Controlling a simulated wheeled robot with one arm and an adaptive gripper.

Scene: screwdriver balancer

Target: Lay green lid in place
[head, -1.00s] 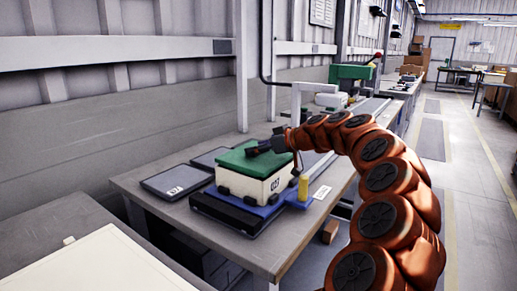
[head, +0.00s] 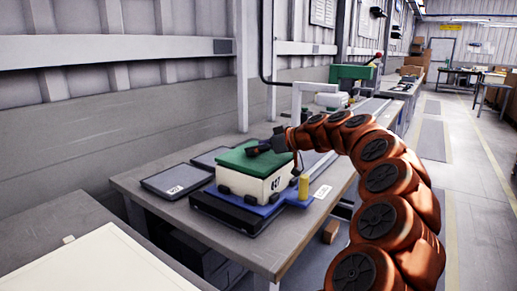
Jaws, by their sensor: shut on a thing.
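The green lid (head: 238,157) lies over the top of a white box (head: 254,184) marked with black characters. It looks level and covers the box top. Whether it touches the rim all round cannot be made out. My gripper (head: 258,149) is at the lid's far right part, shut on the lid. Its fingertips are dark and small in the picture, and the exact grip is hard to see. The white box stands on a blue and black fixture (head: 228,210) with dark clamps along its side.
A dark flat tray (head: 176,181) lies left of the box, with another behind it. A yellow post (head: 304,187) stands at the fixture's right. A green machine (head: 349,74) stands farther back. The workbench (head: 150,210) is bare at front left.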

